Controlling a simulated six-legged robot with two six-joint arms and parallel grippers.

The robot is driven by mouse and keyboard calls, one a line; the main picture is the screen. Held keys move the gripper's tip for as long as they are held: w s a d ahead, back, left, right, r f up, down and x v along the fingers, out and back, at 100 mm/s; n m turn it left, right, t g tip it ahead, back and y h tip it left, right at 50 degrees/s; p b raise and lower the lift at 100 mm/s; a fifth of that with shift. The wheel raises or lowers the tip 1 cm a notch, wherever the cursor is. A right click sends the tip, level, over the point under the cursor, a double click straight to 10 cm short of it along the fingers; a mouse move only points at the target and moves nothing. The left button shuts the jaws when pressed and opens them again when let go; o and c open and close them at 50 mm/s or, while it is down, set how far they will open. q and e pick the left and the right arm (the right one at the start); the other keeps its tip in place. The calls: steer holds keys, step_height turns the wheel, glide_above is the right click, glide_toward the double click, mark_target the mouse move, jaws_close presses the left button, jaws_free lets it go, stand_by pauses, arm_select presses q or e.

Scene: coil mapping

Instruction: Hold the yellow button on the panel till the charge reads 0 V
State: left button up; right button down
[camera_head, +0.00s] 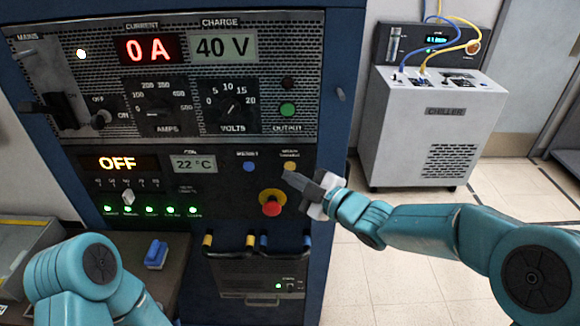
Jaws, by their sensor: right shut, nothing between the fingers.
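The yellow button (290,166) is a small round button on the dark panel, right of a blue button (249,167) and above a red emergency knob. The charge display (223,47) at the top reads 40 V. My right gripper (291,176) is shut and empty, its dark fingertips at the lower edge of the yellow button. I cannot tell whether the tips touch it. My left arm shows at the bottom left, but its gripper is out of view.
The red knob (271,208) sits on a yellow ring just below and left of my right fingertips. Cable loops and handles (262,245) hang lower. The current display (149,50) reads 0 A. A grey chiller (440,120) stands at the right, with open floor before it.

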steer(key=shift+w, duration=0.15)
stand_by(0.6)
steer(key=shift+w, duration=0.3)
steer(key=shift+w, duration=0.35)
stand_by(0.6)
stand_by(3.9)
steer(key=shift+s+b, duration=0.7)
steer(key=shift+s, duration=0.1)
